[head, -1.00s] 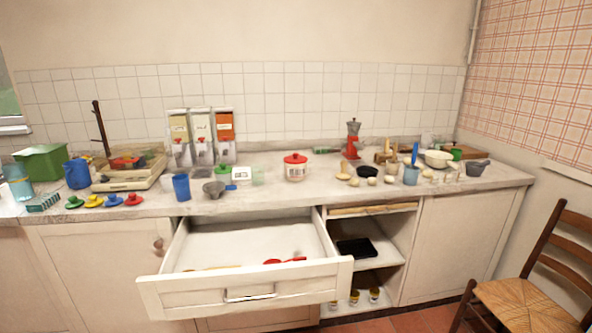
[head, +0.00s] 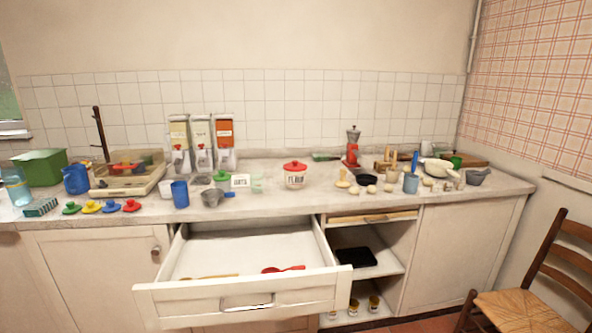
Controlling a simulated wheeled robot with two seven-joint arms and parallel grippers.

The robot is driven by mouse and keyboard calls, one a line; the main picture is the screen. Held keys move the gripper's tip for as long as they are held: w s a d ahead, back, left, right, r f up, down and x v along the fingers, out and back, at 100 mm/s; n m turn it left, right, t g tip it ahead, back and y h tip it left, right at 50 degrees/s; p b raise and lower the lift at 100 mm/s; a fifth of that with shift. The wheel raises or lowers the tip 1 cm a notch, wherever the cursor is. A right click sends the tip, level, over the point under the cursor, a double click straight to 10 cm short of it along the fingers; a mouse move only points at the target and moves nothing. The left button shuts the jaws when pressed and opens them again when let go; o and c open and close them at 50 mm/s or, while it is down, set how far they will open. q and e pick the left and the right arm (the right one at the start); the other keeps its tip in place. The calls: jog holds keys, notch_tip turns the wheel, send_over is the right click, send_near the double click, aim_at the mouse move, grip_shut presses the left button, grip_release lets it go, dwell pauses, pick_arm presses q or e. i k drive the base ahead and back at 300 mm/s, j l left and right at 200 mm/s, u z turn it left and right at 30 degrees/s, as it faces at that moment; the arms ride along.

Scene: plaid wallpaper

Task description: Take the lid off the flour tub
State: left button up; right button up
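The flour tub (head: 295,181) is a white tub with a dark label that appears to read flour. Neither of my grippers shows in the head view.
An open drawer (head: 245,302) juts out below the tub, with a red utensil (head: 283,269) inside. A chair (head: 535,280) is at right.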

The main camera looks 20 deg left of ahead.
aim_at(294, 165)
jog(key=i+l, duration=0.15)
jog(key=i, duration=0.3)
jog(key=i+l+u, duration=0.15)
jog(key=i, duration=0.3)
jog(key=i+l, duration=0.25)
jog(key=i, duration=0.2)
jog(key=i+l+u, duration=0.1)
jog(key=i+l, duration=0.15)
jog(key=i, duration=0.2)
